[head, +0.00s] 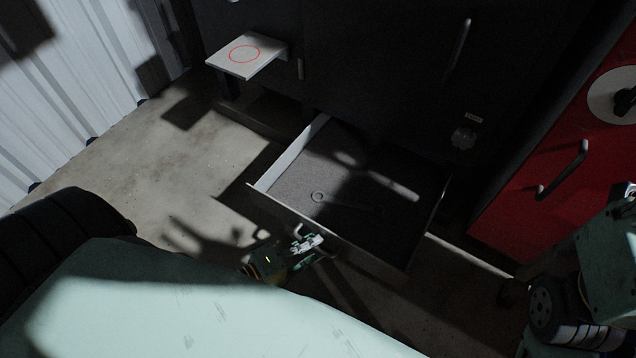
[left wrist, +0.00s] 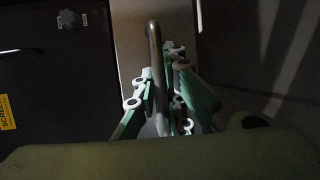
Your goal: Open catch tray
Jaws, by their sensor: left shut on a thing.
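The catch tray (head: 292,158) is a wide, shallow dark drawer with a pale inner side wall, and it stands pulled out from the black cabinet. A flat item with a ring end (head: 318,197) lies on its dark floor. My left gripper (head: 308,244) is at the tray's front, shut on the tray handle (head: 298,231). In the left wrist view the handle (left wrist: 155,50) is a grey bent bar running between the green-and-white fingers of the left gripper (left wrist: 163,78). Part of my right arm shows at the right edge, but its gripper does not.
A pale shelf with a red ring mark (head: 236,67) sticks out left of the tray. A red cabinet (head: 540,165) with a bar handle (head: 563,170) stands at right. Concrete floor (head: 165,160) is clear at left, beside a corrugated wall (head: 75,75).

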